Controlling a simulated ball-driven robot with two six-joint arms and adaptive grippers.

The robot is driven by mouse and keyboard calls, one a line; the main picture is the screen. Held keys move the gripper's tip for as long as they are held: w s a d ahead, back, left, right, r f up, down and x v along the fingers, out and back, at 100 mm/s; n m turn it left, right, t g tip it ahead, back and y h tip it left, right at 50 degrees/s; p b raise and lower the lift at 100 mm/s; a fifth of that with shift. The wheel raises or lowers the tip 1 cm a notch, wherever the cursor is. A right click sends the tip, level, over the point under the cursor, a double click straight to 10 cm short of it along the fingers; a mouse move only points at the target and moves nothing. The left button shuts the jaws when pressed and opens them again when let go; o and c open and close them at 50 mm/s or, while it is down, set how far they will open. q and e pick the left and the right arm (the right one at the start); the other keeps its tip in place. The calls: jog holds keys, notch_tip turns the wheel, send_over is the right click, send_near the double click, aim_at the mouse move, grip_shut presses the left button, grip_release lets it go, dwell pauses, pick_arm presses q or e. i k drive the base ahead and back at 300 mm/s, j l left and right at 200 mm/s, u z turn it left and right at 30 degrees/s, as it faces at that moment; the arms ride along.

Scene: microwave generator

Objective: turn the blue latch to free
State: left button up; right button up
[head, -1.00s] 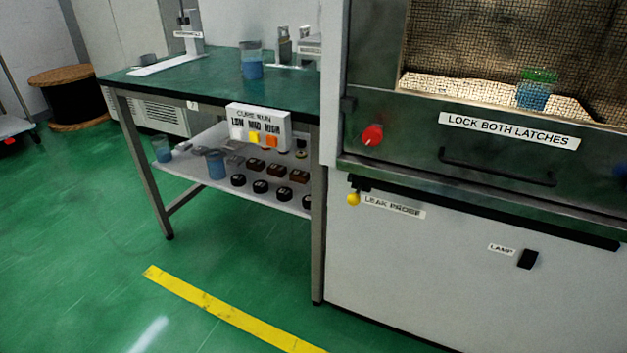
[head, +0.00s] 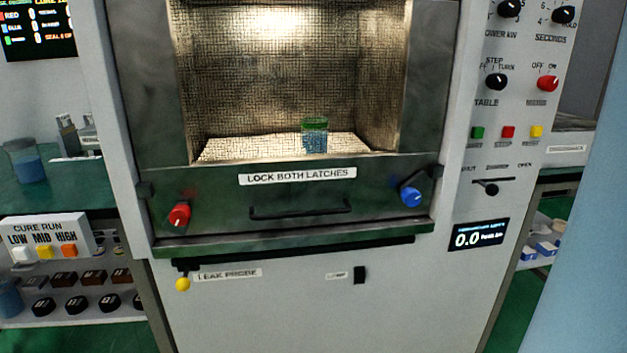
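The blue latch (head: 411,196) is a blue knob at the right end of the dark door panel (head: 330,190), beside a dark bracket on the frame. Its exact turn position is too small to tell. The red latch (head: 179,214) is at the left end of the same panel. A label (head: 298,176) between them reads "LOCK BOTH LATCHES". A dark bar handle (head: 300,211) runs below the label. Neither of my grippers shows in the head view, and nothing touches the blue latch.
Behind the mesh window stands a jar (head: 314,135) with blue contents and a green top. A control panel (head: 505,130) with knobs and coloured buttons is right of the door. A yellow ball-ended leak probe (head: 183,284) hangs below. A pale blue surface (head: 585,210) fills the right edge.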

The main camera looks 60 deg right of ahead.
aim_at(410, 192)
jog(key=z, duration=2.35)
